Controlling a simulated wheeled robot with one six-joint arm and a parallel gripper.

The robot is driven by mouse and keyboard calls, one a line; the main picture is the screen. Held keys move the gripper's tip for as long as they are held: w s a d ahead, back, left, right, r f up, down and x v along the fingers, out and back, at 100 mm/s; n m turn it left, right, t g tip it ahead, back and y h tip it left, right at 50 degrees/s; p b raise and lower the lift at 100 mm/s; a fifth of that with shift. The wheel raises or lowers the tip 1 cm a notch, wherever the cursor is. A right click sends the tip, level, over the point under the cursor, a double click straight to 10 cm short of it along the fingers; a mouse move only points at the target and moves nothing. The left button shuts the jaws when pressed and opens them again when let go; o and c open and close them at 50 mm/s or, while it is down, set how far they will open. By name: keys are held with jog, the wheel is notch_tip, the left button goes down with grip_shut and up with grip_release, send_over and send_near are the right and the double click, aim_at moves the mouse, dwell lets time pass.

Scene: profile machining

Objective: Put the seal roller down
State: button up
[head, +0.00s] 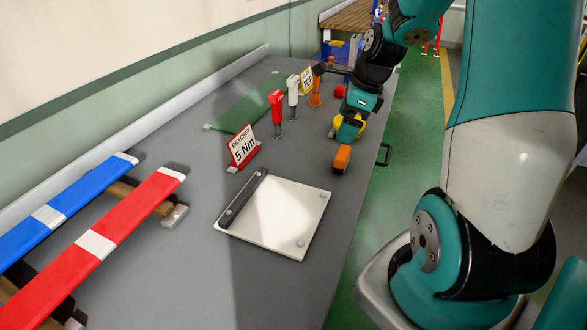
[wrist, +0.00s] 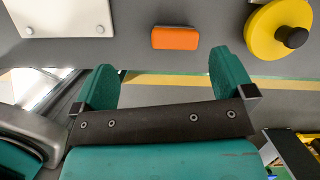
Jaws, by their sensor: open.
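A yellow round piece with a black knob (wrist: 280,30) stands on the grey bench at the upper right of the wrist view; it looks like the seal roller. In the head view it shows as a yellow patch (head: 337,123), partly hidden by my gripper (head: 351,128). In the wrist view my gripper (wrist: 163,62) is open, with nothing between its two teal fingers. The yellow piece is apart from the right finger, beyond it. An orange block (wrist: 175,38) lies on the bench beyond the fingertips; it also shows in the head view (head: 342,158).
A white plate (head: 275,215) with a dark bar lies on the bench, beside a red "BRACKET 5 Nm" sign (head: 243,150). Red (head: 276,112) and white (head: 292,95) upright tools stand behind. Blue (head: 75,200) and red (head: 110,230) profiles lie left.

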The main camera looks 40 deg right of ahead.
jog(key=s+a+r+n+y, duration=0.1)
jog(key=a+r+n, duration=0.2)
jog(key=a+n, duration=0.5)
jog(key=s+a+r+n, duration=0.2)
jog(key=a+r+n, duration=0.1)
jog(key=a+n, duration=0.55)
jog(key=s+a+r+n+g+y, duration=0.1)
jog(key=s+a+r+n+g, duration=0.1)
jog(key=s+a+n, duration=1.2)
jog(key=r+n, duration=0.1)
jog(key=n, duration=0.3)
jog(key=shift+a+r+g, duration=0.2)
jog(key=shift+a+g, duration=0.1)
jog(key=shift+w, duration=0.1)
